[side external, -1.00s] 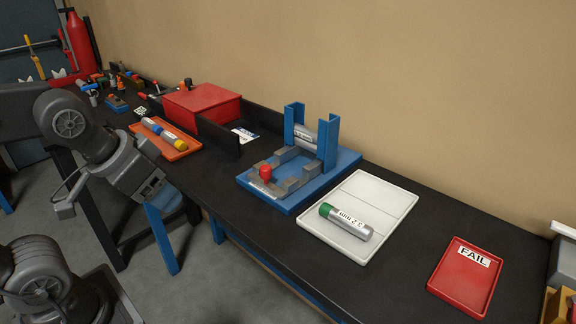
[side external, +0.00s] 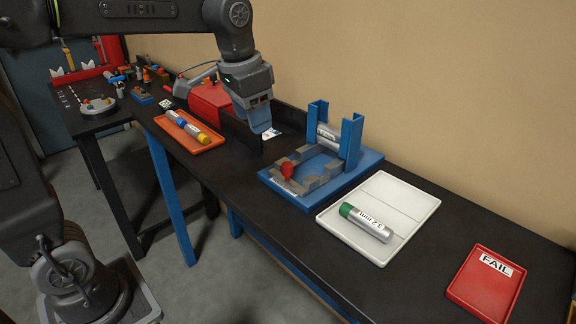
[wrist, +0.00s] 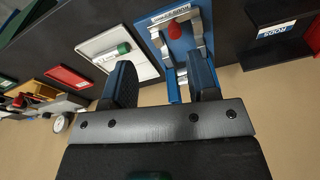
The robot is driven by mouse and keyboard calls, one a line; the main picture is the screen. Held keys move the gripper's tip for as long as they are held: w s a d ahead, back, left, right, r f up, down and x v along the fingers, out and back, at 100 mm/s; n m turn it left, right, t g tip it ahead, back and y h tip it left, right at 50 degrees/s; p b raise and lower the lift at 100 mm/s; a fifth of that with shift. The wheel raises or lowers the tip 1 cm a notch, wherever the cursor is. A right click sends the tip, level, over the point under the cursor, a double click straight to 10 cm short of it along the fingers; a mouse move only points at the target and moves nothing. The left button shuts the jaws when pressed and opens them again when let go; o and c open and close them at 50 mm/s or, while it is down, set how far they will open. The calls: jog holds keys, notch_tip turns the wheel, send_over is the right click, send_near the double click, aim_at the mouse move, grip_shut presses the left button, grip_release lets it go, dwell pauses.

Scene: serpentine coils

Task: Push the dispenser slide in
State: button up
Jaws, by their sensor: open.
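The dispenser (side external: 370,160) is a blue base with two blue uprights at its back and a silver cylinder (side external: 327,137) held between them. Its grey slide carries a red knob (side external: 287,169), which sits near the front end of the base, apart from the uprights. The knob also shows in the wrist view (wrist: 172,26), at the top. My gripper (side external: 266,131) hangs above the bench, left of the dispenser and apart from it. In the wrist view its two dark fingers (wrist: 162,80) stand apart with nothing between them. The fingers partly hide the uprights there.
A white tray (side external: 398,192) with a green-capped silver cylinder (side external: 366,222) lies right of the dispenser. A red FAIL tray (side external: 480,293) is farther right. An orange tray (side external: 205,145) with coloured cylinders and a red box (side external: 208,100) are at left. The wall stands close behind.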

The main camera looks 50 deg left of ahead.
jog(key=m+g, duration=0.1)
jog(key=g, duration=0.1)
send_near(287, 164)
notch_tip(287, 164, down, 11)
jog(key=shift+r, duration=0.2)
grip_shut()
dwell(0.6)
